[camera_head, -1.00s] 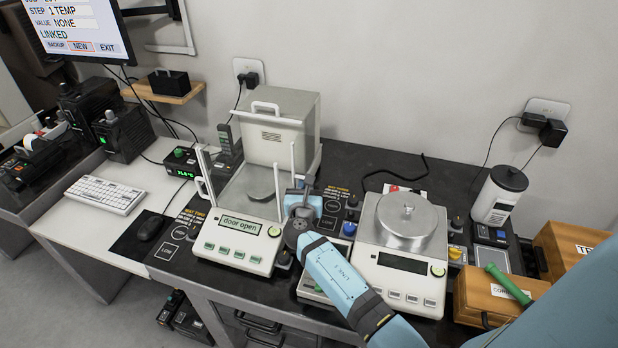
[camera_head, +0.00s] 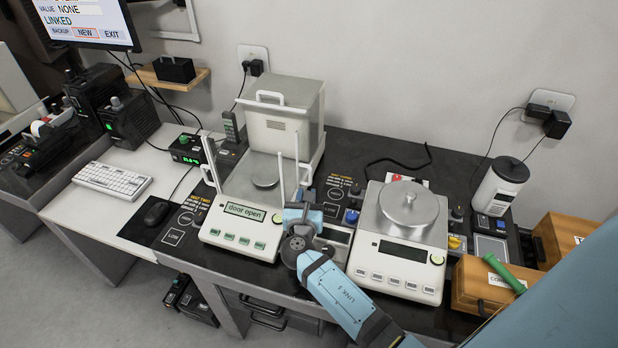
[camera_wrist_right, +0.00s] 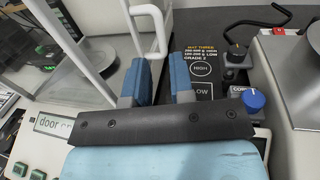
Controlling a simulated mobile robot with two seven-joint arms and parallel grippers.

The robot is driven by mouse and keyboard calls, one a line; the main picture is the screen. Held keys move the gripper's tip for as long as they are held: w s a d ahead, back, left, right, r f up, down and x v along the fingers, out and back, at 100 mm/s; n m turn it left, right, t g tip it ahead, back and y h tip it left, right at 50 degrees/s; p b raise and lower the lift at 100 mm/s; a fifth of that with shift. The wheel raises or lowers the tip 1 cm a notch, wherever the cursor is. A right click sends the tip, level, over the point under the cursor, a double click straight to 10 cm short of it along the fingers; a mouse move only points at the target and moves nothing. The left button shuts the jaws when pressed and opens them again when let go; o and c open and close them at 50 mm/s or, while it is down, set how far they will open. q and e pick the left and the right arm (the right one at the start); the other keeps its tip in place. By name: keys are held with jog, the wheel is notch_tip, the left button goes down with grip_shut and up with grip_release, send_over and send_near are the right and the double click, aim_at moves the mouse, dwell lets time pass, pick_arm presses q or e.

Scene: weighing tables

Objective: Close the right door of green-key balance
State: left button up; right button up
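The green-key balance (camera_head: 237,231) stands left of centre on the dark bench, its display reading "door open". Its chamber is open at the front, with a round pan (camera_head: 265,172) inside. The right door's white loop handle (camera_wrist_right: 163,22) shows in the right wrist view, just beyond and partly between the blue fingers. I cannot tell whether they touch it. My right gripper (camera_head: 303,214) is at the balance's front right side; in its wrist view the fingers (camera_wrist_right: 163,82) are apart with nothing clearly held. The arm hides part of that side. My left gripper is not in view.
A second balance (camera_head: 402,257) with a lidded steel pan stands close on the right. A blue knob (camera_wrist_right: 250,100) sits beside my right gripper. A white canister (camera_head: 500,190) and wooden boxes (camera_head: 484,291) are farther right. Keyboard (camera_head: 112,181) and mouse (camera_head: 157,213) lie left.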

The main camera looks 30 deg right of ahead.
jog(key=shift+p+v, duration=0.3)
jog(key=shift+v, duration=2.3)
jog(key=shift+c, duration=0.2)
